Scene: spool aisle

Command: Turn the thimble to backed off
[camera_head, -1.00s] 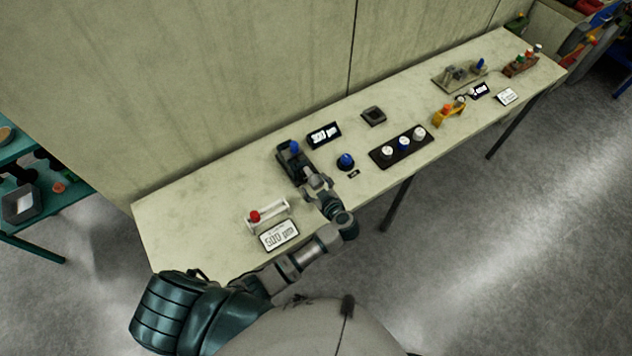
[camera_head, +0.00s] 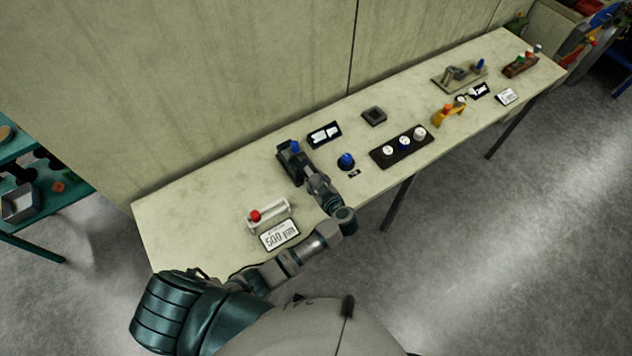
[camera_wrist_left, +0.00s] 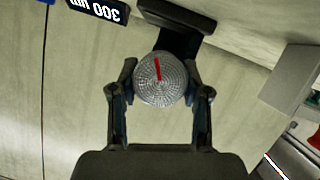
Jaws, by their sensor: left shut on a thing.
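The thimble (camera_wrist_left: 160,84) is a round silver knurled knob with a red mark, seen end-on in the left wrist view. The mark points up and slightly left. My left gripper (camera_wrist_left: 160,90) has its two fingers on either side of the thimble and is shut on it. Behind the thimble is a dark fixture (camera_wrist_left: 178,38). In the head view this dark fixture (camera_head: 291,164) has a blue knob (camera_head: 295,147) on top, and my left gripper (camera_head: 312,180) is at its near end, hiding the thimble. My right gripper is not in view.
A display (camera_head: 324,134) stands behind the fixture; it reads 300 µm in the wrist view (camera_wrist_left: 98,9). A red-knobbed slider (camera_head: 268,214) and a 500 display (camera_head: 279,235) are to the left. A blue knob (camera_head: 346,160) and a black strip with knobs (camera_head: 402,148) are to the right.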

